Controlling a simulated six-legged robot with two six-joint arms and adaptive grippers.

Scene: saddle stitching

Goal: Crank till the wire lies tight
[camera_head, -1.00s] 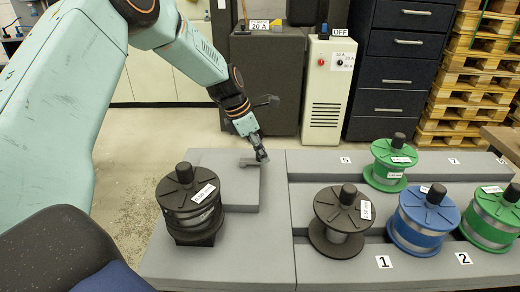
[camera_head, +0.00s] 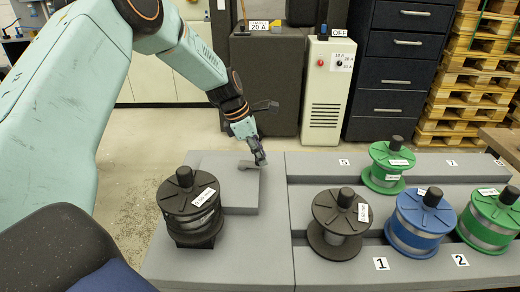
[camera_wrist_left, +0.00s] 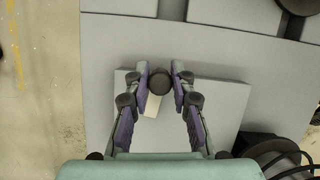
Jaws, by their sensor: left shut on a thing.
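My left gripper (camera_head: 260,160) is over the grey raised block at the far end of the bench's left part. It is shut on the crank's dark round knob (camera_wrist_left: 159,81), which sits between its fingertips in the left wrist view. The pale crank arm (camera_wrist_left: 152,106) runs from the knob towards the wrist; it also shows in the head view (camera_head: 246,165). A black spool (camera_head: 188,205) with a white label stands upright on a dark base nearer to me. Its wire is too small to judge for tightness. My right gripper is not in view.
Another black spool (camera_head: 339,222), a blue spool (camera_head: 418,222) and green spools (camera_head: 388,167) stand on the grey bench (camera_head: 268,262) to the right. A pale cabinet (camera_head: 328,92) marked OFF stands behind.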

